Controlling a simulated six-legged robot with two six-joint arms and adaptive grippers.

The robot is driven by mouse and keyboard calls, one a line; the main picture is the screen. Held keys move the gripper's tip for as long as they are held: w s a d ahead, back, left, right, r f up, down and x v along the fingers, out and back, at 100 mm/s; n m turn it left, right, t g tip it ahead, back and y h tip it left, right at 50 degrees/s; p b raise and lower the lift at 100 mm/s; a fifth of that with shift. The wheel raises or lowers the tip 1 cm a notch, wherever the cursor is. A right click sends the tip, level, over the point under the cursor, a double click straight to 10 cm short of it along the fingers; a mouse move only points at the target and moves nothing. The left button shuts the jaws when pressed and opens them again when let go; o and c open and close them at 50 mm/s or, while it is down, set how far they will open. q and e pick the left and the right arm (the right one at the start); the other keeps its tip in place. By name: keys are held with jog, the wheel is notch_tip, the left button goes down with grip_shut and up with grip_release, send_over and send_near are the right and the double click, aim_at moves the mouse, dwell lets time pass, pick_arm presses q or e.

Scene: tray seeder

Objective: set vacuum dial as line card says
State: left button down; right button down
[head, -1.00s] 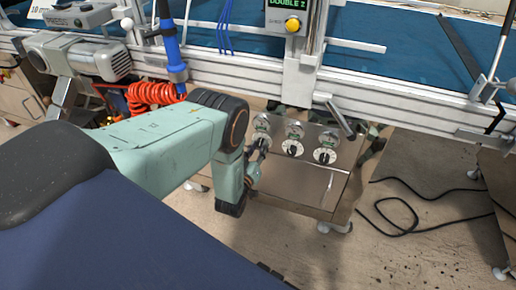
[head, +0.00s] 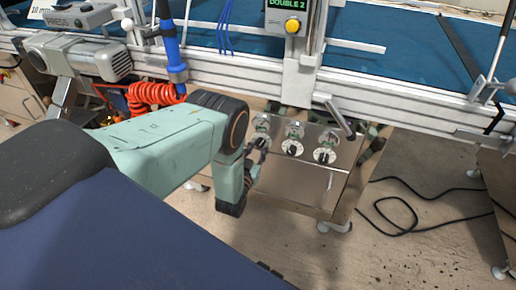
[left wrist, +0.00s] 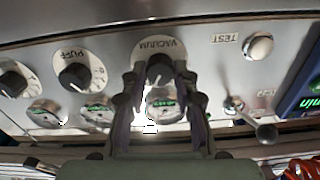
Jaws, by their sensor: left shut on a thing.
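The vacuum dial (left wrist: 158,50) is a black knob on a pale round plate marked VACUUM, seen upside down in the left wrist view. My left gripper (left wrist: 159,82) has one finger on each side of the knob and is shut on it. The fingers hide part of the knob, and I cannot read its setting. In the head view my left gripper (head: 257,152) is at the leftmost dial of the metal panel (head: 300,185). A white card (head: 42,10) at the top left is cut off, with only "10" and part of a word legible. My right gripper is not in view.
The PUFF dial (left wrist: 80,72) and another dial (left wrist: 15,80) sit beside it, with round gauges (left wrist: 160,106) in a row. A TEST button (left wrist: 258,46) and a toggle lever (left wrist: 266,132) are close by. A rail (head: 400,100) runs above the panel.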

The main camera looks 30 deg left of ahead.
pick_arm(q)
jog(key=c, duration=1)
grip_release()
jog(key=shift+s, duration=0.15)
jog(key=v, duration=1.1)
jog(key=shift+s, duration=0.35)
jog(key=shift+f, duration=0.15)
